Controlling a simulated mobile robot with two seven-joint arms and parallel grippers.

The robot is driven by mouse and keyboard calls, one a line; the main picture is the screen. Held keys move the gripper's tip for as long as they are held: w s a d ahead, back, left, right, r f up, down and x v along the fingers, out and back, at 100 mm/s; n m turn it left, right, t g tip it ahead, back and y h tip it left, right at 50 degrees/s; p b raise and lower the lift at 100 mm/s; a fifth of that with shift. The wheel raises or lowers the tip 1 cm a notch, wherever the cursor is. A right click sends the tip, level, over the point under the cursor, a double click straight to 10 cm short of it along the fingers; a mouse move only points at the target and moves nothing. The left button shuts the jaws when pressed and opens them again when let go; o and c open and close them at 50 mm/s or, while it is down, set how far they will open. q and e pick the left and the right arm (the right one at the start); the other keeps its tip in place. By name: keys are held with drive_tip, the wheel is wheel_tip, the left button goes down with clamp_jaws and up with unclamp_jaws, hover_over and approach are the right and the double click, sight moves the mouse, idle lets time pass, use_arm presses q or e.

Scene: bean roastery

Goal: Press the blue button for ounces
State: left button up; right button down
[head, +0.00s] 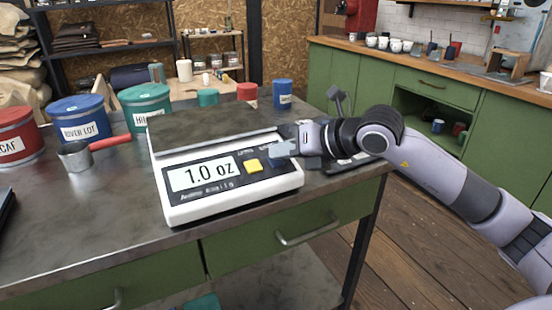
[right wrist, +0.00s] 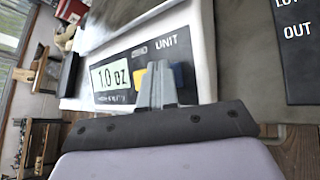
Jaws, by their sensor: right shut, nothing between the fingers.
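A white scale (head: 236,203) with a grey weighing plate (head: 205,130) stands on the metal table. Its display (head: 205,173) reads 1.0 oz, also legible in the right wrist view (right wrist: 109,77). A yellow button (head: 253,166) sits right of the display. The blue button (right wrist: 178,75), beside the yellow one under the word UNIT, is partly hidden by my fingers. My right gripper (head: 284,149) is shut and empty, its tips over the button area at the scale's right front. I cannot tell whether they touch the blue button. My left gripper is out of view.
Red (head: 15,138), blue (head: 80,118) and green (head: 145,103) canisters and a metal scoop (head: 76,155) stand left of the scale. A blue cup (head: 283,93) is behind it. A dark panel (head: 350,163) lies to its right.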

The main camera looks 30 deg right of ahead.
drive_tip(key=shift+s+r, duration=0.25)
drive_tip(key=shift+r, duration=0.45)
drive_tip(key=shift+r+p, duration=0.1)
drive_tip(key=shift+p, duration=0.2)
drive_tip(key=r, duration=0.1)
drive_tip(key=s+r+p, duration=0.1)
drive_tip(key=r, duration=0.1)
drive_tip(key=r+p, duration=0.1)
drive_tip(key=shift+s+r, duration=0.25)
drive_tip(key=shift+s, duration=0.05)
idle(0.4)
